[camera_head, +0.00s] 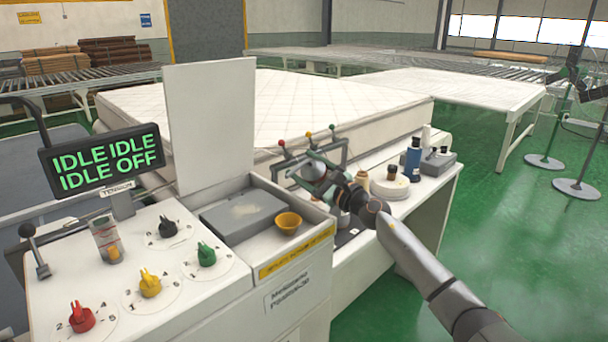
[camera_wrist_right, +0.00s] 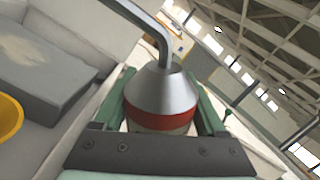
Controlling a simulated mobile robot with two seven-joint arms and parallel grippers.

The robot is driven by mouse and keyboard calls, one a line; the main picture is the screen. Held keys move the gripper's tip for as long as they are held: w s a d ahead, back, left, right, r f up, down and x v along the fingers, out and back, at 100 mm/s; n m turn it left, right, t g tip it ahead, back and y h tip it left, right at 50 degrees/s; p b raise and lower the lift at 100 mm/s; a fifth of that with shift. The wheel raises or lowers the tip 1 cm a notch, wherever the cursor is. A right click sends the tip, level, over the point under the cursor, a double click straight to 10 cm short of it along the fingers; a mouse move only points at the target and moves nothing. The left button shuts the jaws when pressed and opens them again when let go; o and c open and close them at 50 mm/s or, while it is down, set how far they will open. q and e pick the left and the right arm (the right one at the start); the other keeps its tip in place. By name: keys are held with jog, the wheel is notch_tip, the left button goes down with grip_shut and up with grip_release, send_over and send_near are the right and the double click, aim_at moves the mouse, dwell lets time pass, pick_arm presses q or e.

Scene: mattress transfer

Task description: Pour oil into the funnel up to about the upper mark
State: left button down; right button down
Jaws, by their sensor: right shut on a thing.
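My right gripper (camera_head: 318,180) is shut on an oil can, above the back part of the machine top and right of the yellow funnel. The can's grey metal cone (camera_wrist_right: 166,92) and red band (camera_wrist_right: 160,118) show between the green fingers (camera_wrist_right: 163,115) in the right wrist view. Its bent spout reaches up and left there. The yellow funnel (camera_head: 289,223) sits on the machine top beside a grey block; its edge also shows in the right wrist view (camera_wrist_right: 9,118). A clear gauge glass (camera_head: 105,236) on the left panel holds some amber at its bottom. My left gripper is out of view.
A grey block (camera_head: 240,214) lies left of the funnel. A white upright panel (camera_head: 212,125) and the IDLE screen (camera_head: 106,160) stand behind the knobs. Bottles and a round white stand (camera_head: 389,187) are right of my gripper. A mattress (camera_head: 300,105) lies behind.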

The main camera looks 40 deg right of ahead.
jog(key=shift+w+d+f+n+b, duration=0.1)
jog(key=shift+d+f+n+b, duration=0.2)
jog(key=shift+b, duration=0.55)
jog(key=shift+a+f+n+b, duration=0.1)
jog(key=shift+n+b, duration=0.3)
jog(key=shift+b, duration=0.4)
notch_tip(320, 180, up, 5)
jog(key=n+y+b, duration=0.1)
jog(key=n+b, duration=0.1)
jog(key=b, duration=0.1)
jog(key=n+b, duration=0.2)
jog(key=b, duration=0.1)
jog(key=shift+f+n+t+y, duration=0.2)
jog(key=shift+n+t+y, duration=0.1)
jog(key=shift+y, duration=0.1)
